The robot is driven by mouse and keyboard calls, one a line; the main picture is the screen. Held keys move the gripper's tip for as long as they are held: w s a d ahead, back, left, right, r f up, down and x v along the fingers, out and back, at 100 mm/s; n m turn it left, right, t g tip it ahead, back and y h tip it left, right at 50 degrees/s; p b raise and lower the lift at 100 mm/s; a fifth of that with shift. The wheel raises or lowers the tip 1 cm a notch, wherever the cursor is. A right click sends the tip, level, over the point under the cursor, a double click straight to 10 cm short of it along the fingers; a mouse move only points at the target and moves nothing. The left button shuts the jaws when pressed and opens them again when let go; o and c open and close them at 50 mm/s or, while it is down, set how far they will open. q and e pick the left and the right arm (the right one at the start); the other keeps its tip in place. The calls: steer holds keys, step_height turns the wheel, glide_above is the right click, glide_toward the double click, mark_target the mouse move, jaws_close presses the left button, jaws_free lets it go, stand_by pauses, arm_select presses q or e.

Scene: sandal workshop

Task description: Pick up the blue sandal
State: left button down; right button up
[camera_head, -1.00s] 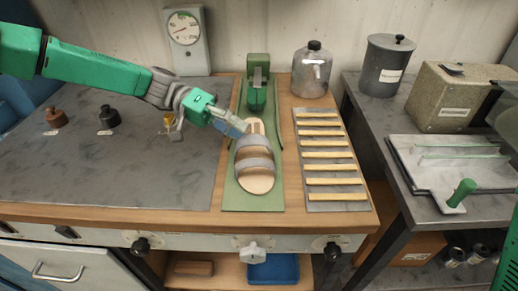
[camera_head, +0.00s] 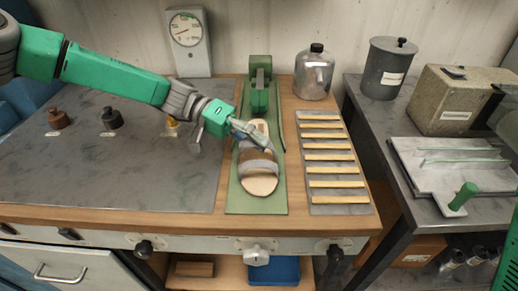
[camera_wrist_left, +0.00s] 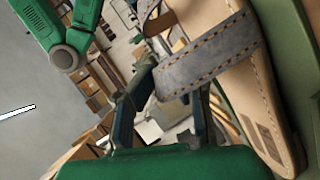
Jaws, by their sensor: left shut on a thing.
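The sandal (camera_head: 259,186) has a beige sole and grey-blue straps. In the head view it lies lengthwise on the green mat (camera_head: 240,207). My left gripper (camera_head: 261,139) reaches in from the left over the sandal's rear half and hides part of its straps. In the left wrist view the fingers (camera_wrist_left: 172,100) are at a stitched grey-blue strap (camera_wrist_left: 208,58), with the pale sole (camera_wrist_left: 225,88) beside it. The gripper is shut on the sandal at this strap. I see no clear gap between sandal and mat. My right gripper is not in view.
A green press-like tool (camera_head: 259,95) stands behind the sandal. A grey rack with several yellow strips (camera_head: 325,157) lies to its right. A metal can (camera_head: 314,75) stands behind the rack. Small bottles (camera_head: 111,118) stand left on the grey worktop (camera_head: 90,180).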

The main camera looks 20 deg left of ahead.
arm_select(q)
steer(key=shift+a+r, duration=0.25)
steer(key=shift+a, duration=0.1)
steer(key=r, duration=0.9)
steer(key=shift+d+r, duration=0.15)
steer(key=shift+d, duration=0.2)
steer(key=shift+a, duration=0.15)
steer(key=shift+a, duration=0.2)
steer(key=shift+d+r, duration=0.1)
